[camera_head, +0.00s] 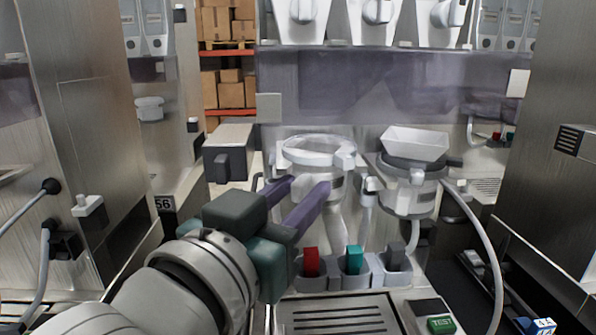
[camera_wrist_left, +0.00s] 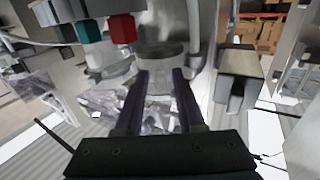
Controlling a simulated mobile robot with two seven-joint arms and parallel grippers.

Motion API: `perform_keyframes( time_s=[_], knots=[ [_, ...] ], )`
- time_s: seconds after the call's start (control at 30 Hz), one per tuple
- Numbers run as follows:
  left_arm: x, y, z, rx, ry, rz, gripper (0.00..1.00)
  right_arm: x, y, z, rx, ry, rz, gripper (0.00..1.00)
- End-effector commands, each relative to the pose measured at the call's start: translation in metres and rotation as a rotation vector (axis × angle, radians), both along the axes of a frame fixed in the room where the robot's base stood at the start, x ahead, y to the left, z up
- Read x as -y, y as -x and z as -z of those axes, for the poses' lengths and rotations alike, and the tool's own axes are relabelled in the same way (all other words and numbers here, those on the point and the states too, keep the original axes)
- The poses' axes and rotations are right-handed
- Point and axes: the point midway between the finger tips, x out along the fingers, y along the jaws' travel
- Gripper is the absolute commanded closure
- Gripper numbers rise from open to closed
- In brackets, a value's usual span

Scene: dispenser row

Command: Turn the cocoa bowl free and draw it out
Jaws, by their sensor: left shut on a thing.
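A round whitish bowl with a pale rim (camera_head: 318,150) sits on the dispenser front at the middle of the head view. I take it as the cocoa bowl; no label on it is readable. My left gripper (camera_head: 308,188) has long purple fingers that reach to the bowl's near side and are shut on it. In the left wrist view, the fingers (camera_wrist_left: 160,78) lie either side of the pale round bowl (camera_wrist_left: 158,52). The exact contact and the bowl's mount are partly hidden. My right gripper is not in view.
A second mixing bowl with a white square hopper (camera_head: 415,143) stands close on the right. Red (camera_head: 311,262), teal (camera_head: 354,260) and grey levers sit below, above a drip grate (camera_head: 338,315). A grey hose (camera_head: 490,240) loops at the right. Steel cabinet walls flank both sides.

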Motion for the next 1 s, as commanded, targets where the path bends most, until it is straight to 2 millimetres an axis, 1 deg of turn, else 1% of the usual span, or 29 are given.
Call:
perform_keyframes(
  time_s=[0.03, 0.27, 0.53, 0.83, 1.0],
  knots=[
    [0.0007, -0.001, 0.0043, -0.015, -0.005, -0.001, 1.0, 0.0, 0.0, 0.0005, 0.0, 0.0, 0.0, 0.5],
    [0.0007, -0.0011, 0.0035, -0.014, -0.003, -0.001, 1.0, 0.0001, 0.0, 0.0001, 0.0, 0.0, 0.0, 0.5],
    [0.0008, -0.001, 0.0013, -0.014, -0.003, -0.001, 1.0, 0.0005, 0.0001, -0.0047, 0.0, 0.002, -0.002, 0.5],
    [0.0011, -0.0011, 0.0017, -0.013, -0.003, -0.002, 1.0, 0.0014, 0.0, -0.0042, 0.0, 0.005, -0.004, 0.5],
    [0.0068, 0.0012, 0.0018, -0.016, 0.008, -0.065, 1.0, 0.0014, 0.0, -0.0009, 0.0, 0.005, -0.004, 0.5]
  ],
)
